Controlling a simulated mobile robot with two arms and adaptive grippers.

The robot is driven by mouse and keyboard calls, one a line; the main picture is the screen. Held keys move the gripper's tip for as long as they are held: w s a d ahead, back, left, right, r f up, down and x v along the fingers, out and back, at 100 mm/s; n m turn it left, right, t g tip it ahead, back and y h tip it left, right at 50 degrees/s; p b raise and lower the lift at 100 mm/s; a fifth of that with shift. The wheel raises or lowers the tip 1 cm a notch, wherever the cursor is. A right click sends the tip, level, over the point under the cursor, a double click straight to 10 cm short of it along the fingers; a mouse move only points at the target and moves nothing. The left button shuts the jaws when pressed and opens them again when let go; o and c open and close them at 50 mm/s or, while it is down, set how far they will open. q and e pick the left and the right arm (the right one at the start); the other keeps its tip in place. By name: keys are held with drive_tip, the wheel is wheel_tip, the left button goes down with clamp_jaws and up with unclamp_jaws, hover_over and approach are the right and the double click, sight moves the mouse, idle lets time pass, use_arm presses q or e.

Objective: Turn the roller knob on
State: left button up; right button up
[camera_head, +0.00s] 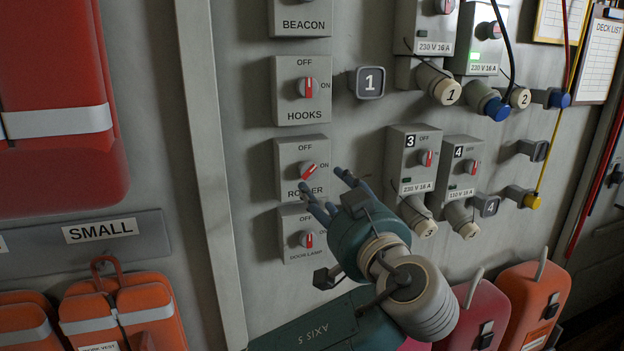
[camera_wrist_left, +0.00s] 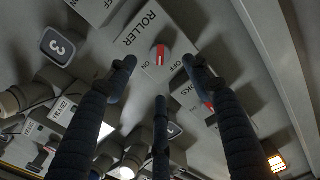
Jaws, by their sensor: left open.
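The roller knob (camera_head: 309,171) is a round switch with a red pointer on a grey box (camera_head: 288,185) marked ROLLER, OFF at the top and ON at the right. Its pointer sits diagonally, between OFF and ON. In the left wrist view the knob (camera_wrist_left: 160,54) shows between and beyond the fingertips. My left gripper (camera_head: 322,184) is open, its fingers spread toward the lower right of the roller box. It looks empty and apart from the knob, though contact is hard to judge. My right gripper is in neither view.
The hooks switch (camera_head: 306,87) is just above and the door lamp switch (camera_head: 306,239) just below, partly behind my fingers. Socket boxes 3 (camera_head: 412,160) and 4 (camera_head: 460,170) with plugs stand to the right. A vertical rail (camera_head: 212,170) runs at the left.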

sight(309, 173)
use_arm(q)
drive_tip(key=p+x, duration=0.3)
drive_tip(key=x, duration=0.5)
drive_tip(key=shift+w+a, duration=0.15)
drive_tip(key=shift+w, duration=0.4)
drive_tip(key=c, duration=1.1)
drive_tip(key=shift+f+m+b, duration=0.4)
drive_tip(key=shift+m+b, duration=0.2)
drive_tip(key=shift+b, duration=0.65)
drive_tip(key=shift+c, duration=0.2)
drive_tip(key=shift+r+m+b, duration=0.1)
drive_tip(key=shift+m+b, duration=0.4)
drive_tip(key=shift+m, duration=0.2)
drive_tip(key=shift+r+m, duration=0.15)
drive_tip(key=shift+m, duration=0.65)
drive_tip(key=shift+m+p, duration=0.6)
drive_tip(key=shift+m, duration=1.6)
